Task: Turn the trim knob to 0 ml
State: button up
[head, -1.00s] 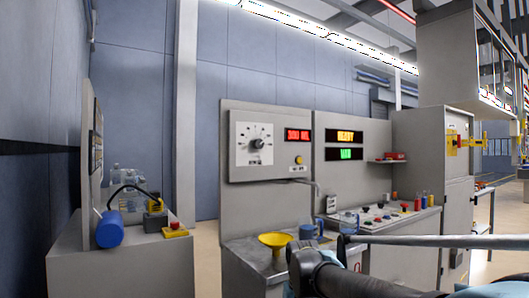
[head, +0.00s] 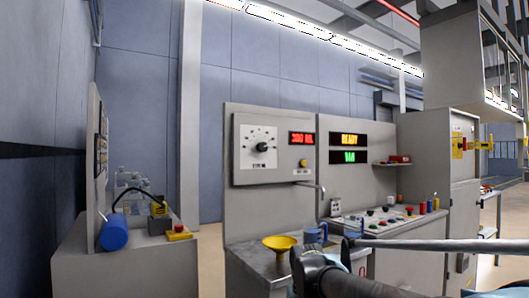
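The trim knob (head: 262,147) is a small black knob at the centre of a white square dial plate (head: 246,172) on the grey panel. Tick marks surround it. The direction of its pointer is too small to read surely. A red display (head: 301,138) right of the dial appears to read 300 ML. Dark parts of my arm show at the lower edge, below and right of the dial and well apart from the knob. I cannot clearly make out the fingertips, or whether they are open or shut. Nothing covers the knob.
A yellow display (head: 349,139) reads READY above a green one (head: 349,157). A yellow funnel (head: 280,243) and a blue mug (head: 315,235) stand on the bench below the dial. A button console (head: 380,219) lies right. A blue cylinder (head: 114,233) is at left.

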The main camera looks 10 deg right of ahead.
aim_at(262, 147)
jog(key=z, duration=1.25)
jog(key=k, duration=1.65)
jog(key=u, duration=0.9)
jog(key=i, duration=1)
